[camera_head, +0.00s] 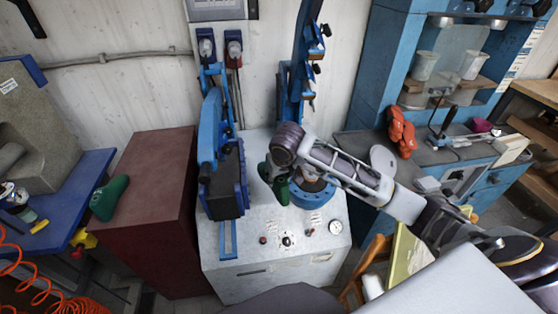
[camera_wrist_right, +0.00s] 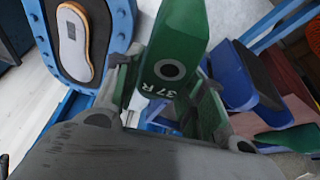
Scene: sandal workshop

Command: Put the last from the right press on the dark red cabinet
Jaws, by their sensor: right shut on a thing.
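My right gripper (camera_head: 281,184) is at the right press (camera_head: 312,193), above its round blue base. It is shut on a green last (camera_wrist_right: 182,45) marked "37R", which stands up between the fingers in the wrist view. In the head view my wrist hides most of this last, and I cannot tell whether it still touches the press. The dark red cabinet (camera_head: 150,185) stands left of the presses. Another green last (camera_head: 109,198) lies on its top near the left edge. My left gripper is not in view.
The tall blue left press (camera_head: 222,160) stands between my right gripper and the cabinet. The cabinet top right of its last is clear. A blue table (camera_head: 65,190) is at the far left, and a blue workbench (camera_head: 440,150) with tools is on the right.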

